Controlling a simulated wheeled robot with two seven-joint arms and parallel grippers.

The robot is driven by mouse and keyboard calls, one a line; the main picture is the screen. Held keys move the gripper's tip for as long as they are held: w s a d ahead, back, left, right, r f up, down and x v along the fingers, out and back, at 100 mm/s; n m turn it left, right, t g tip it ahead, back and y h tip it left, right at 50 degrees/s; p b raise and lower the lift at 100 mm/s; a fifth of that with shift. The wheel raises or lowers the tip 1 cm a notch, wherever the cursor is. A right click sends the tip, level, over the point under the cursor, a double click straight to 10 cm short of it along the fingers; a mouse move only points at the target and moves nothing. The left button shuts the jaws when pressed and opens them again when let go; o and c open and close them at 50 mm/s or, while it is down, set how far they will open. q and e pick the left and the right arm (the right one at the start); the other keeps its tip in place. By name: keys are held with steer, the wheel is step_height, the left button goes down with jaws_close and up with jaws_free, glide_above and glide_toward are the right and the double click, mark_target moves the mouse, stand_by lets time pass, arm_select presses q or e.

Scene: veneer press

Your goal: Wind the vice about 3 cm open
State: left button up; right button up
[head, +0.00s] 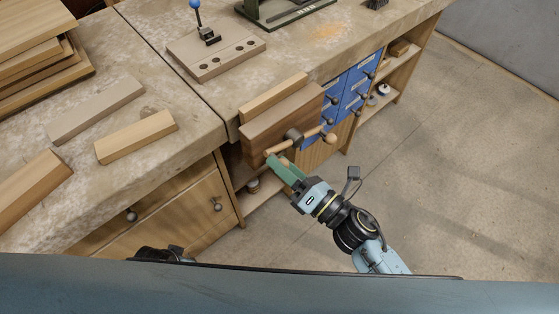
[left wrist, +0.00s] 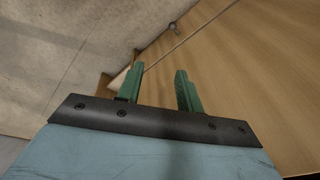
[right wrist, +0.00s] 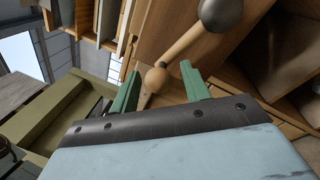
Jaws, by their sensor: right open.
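The wooden vice (head: 283,117) is on the front edge of the workbench. Its dark front jaw stands close to a paler strip behind; any gap is hard to judge. A dark metal hub (head: 293,136) carries a wooden bar handle (head: 312,132) with ball ends, tilted, one ball to the right. My right gripper (head: 279,166) is at the handle's lower left end. In the right wrist view it is open (right wrist: 161,83), with the handle's end ball (right wrist: 155,79) between or just beyond the fingers. My left gripper (left wrist: 157,85) is open and empty near a wooden cabinet front.
Loose boards (head: 137,136) and a stack of planks (head: 35,45) lie on the bench at left. A drilled wooden block (head: 215,55) with a blue-knobbed tool stands behind the vice. Blue drawers (head: 352,88) and open shelves are right of it. The floor (head: 450,160) at right is clear.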

steer(key=v, duration=1.2)
steer(key=shift+s+d, duration=0.25)
steer(key=shift+r, duration=0.15)
